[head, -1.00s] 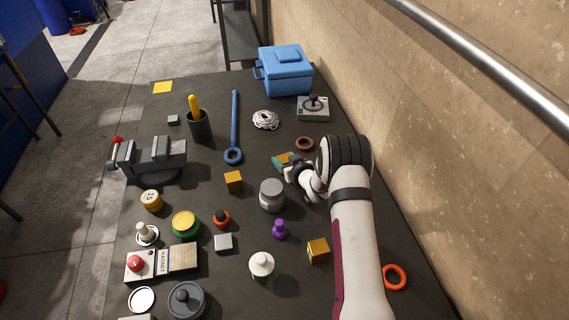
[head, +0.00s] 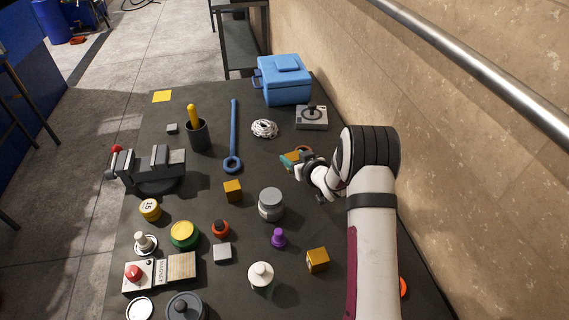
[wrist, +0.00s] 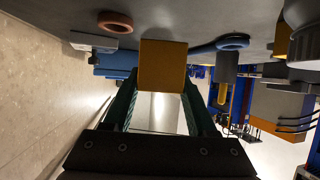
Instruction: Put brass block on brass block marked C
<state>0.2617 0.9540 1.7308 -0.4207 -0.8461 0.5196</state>
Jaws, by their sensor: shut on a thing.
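My gripper (head: 291,160) is over the back right of the table, its teal fingers shut on a brass block (wrist: 162,65). In the wrist view the block sits between the two fingertips (wrist: 161,84), a plain face toward the camera. In the head view the fingers hide most of it. Two other brass blocks stand on the table: one (head: 232,191) near the middle, left of the grey jar, and one (head: 318,260) at the front right, beside my arm. I cannot read a letter C on any of them. The held block is apart from both.
The grey jar (head: 271,204) stands between the two free blocks. A purple pawn (head: 279,238) and a white knob piece (head: 261,276) are left of the front right block. A blue wrench (head: 233,140), blue box (head: 284,82) and joystick (head: 311,117) lie farther back. The wall bounds the right.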

